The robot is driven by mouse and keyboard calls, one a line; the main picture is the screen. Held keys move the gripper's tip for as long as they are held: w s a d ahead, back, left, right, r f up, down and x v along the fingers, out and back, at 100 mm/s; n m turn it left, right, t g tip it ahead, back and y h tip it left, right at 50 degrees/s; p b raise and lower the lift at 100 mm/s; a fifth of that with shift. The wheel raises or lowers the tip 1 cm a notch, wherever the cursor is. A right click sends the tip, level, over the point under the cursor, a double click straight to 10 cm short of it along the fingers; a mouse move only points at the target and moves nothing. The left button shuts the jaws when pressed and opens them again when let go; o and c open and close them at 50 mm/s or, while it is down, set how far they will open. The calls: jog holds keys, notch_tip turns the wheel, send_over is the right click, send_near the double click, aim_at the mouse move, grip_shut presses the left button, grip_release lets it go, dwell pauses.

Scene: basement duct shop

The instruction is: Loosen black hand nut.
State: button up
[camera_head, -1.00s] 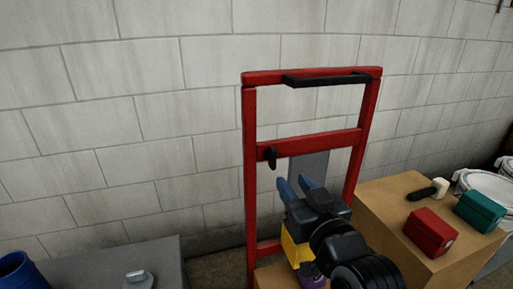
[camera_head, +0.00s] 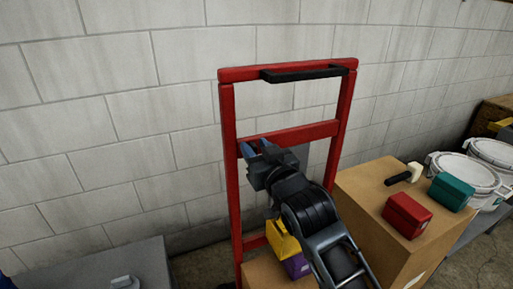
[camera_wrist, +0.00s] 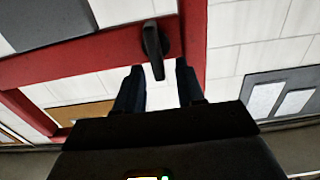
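The black hand nut (camera_wrist: 153,42) sits on the red metal frame in the wrist view, near where a crossbar meets an upright. Its narrow handle hangs down toward my gripper. My gripper (camera_wrist: 157,74) is open, its two dark blue fingers apart on either side of the handle's lower end. I cannot tell how deep the handle is between them, and no contact shows. In the head view my gripper (camera_head: 255,148) is at the left end of the red frame's (camera_head: 295,133) middle crossbar. The nut is hidden there behind my gripper.
A cardboard box (camera_head: 350,185) at right holds a red box (camera_head: 408,215), a teal box (camera_head: 451,191) and a black-handled mallet (camera_head: 404,174). White buckets (camera_head: 465,172) stand behind. Yellow (camera_head: 282,238) and purple (camera_head: 297,265) items lie below my arm. A block wall is behind the frame.

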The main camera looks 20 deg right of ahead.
grip_shut()
dwell(0.4)
jog(key=shift+a+n, duration=0.1)
jog(key=shift+n, duration=0.2)
jog(key=shift+a+f+n+p, duration=0.1)
jog(key=shift+a+f+n, duration=0.3)
jog(key=shift+n, duration=2.5)
jog(key=shift+a+f+n+p, duration=0.15)
jog(key=shift+a+f+n, duration=0.25)
jog(key=shift+n, duration=2.5)
jog(key=shift+a+f+n+p, duration=0.1)
jog(key=shift+a+f+n, duration=0.3)
jog(key=shift+n, duration=2.5)
grip_release()
